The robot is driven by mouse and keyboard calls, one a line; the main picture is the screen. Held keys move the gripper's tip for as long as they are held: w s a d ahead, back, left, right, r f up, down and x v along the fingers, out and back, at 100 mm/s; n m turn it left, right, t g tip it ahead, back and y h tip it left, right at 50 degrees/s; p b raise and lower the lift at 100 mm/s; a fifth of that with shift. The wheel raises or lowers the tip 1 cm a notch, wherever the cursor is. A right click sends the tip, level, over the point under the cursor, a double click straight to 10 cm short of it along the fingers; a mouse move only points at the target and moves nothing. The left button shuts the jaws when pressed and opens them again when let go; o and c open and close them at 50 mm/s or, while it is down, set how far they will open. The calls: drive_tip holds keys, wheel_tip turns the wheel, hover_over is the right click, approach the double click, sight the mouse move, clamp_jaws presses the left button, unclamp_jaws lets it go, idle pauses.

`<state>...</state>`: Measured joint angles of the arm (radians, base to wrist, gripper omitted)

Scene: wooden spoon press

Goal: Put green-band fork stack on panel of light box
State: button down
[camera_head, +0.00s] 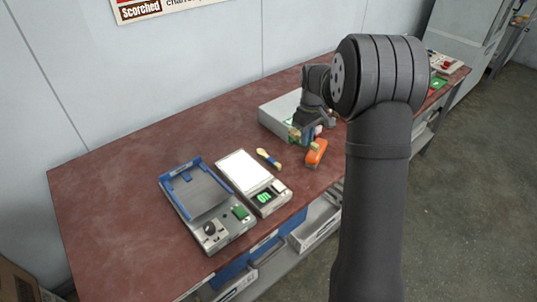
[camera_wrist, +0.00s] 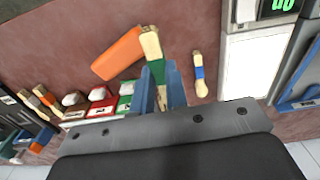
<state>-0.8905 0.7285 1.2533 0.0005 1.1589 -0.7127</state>
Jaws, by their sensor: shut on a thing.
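My gripper (camera_wrist: 160,88) has blue fingers and is shut on the green-band fork stack (camera_wrist: 152,45), a pale wooden bundle with a green band. In the head view my gripper (camera_head: 305,131) is above the table, in front of the grey box, and the stack is mostly hidden there. The light box (camera_head: 256,190) stands left of my gripper, with its bare white panel (camera_head: 241,170) facing up. The panel also shows at the right of the wrist view (camera_wrist: 250,65). I cannot tell how high the stack is.
A blue-band wooden stack (camera_head: 268,158) lies right of the light box. An orange object (camera_head: 316,153) lies near the gripper. A blue-framed device (camera_head: 207,205) stands left of the light box. A grey box (camera_head: 282,112) is behind my gripper. The table's left side is clear.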

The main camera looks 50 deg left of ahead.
drive_tip(key=s+a+r, duration=0.1)
drive_tip(key=s+r, duration=0.1)
drive_tip(key=s, duration=0.9)
hover_over(246, 172)
wheel_tip(246, 172, down, 6)
drive_tip(key=shift+w+d+f, duration=0.1)
drive_tip(key=shift+f, duration=2.1)
drive_tip(key=shift+f, duration=0.15)
drive_tip(key=c, duration=1.4)
unclamp_jaws()
drive_tip(key=shift+c, duration=0.2)
wheel_tip(246, 172, up, 12)
